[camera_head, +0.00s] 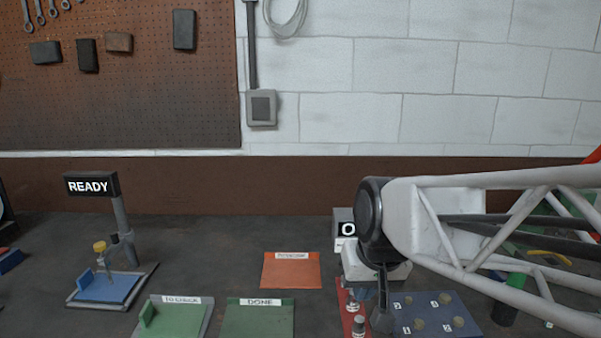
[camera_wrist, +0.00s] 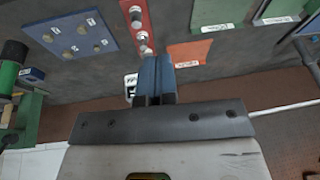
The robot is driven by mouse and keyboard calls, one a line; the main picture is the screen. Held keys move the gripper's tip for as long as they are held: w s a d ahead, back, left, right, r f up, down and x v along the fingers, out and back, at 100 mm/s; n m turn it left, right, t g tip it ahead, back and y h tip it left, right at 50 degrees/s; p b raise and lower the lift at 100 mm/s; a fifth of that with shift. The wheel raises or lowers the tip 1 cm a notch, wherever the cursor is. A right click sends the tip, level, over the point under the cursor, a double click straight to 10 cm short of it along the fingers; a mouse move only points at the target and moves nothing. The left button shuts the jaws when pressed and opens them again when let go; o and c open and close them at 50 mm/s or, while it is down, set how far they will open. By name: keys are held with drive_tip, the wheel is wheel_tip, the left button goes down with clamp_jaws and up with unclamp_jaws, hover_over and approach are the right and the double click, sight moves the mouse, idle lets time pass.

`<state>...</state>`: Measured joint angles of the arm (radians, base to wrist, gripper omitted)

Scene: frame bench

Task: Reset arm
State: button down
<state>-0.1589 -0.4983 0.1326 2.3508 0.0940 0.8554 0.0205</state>
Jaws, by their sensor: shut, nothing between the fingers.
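My gripper (camera_head: 365,294) hangs over the right half of the bench in the head view, pointing down beside a red strip. In the wrist view its two blue-grey fingers (camera_wrist: 156,66) are pressed together with nothing between them. My white truss arm reaches in from the right of the head view and hides part of the bench behind it.
A red strip (camera_head: 350,308) with metal pegs and a blue numbered board (camera_head: 436,300) lie near the gripper. An orange mat (camera_head: 291,271), green DONE mat (camera_head: 257,320), green TO CHECK tray (camera_head: 173,321) and READY stand (camera_head: 118,215) are leftward. Bare bench lies between.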

drive_tip(key=s+d+f+m+h, duration=0.1)
drive_tip(key=s+d+f, duration=0.3)
drive_tip(key=s+d, duration=0.4)
drive_tip(key=shift+s+g+h, duration=0.3)
drive_tip(key=shift+s+g, duration=0.1)
drive_tip(key=shift+s, duration=0.85)
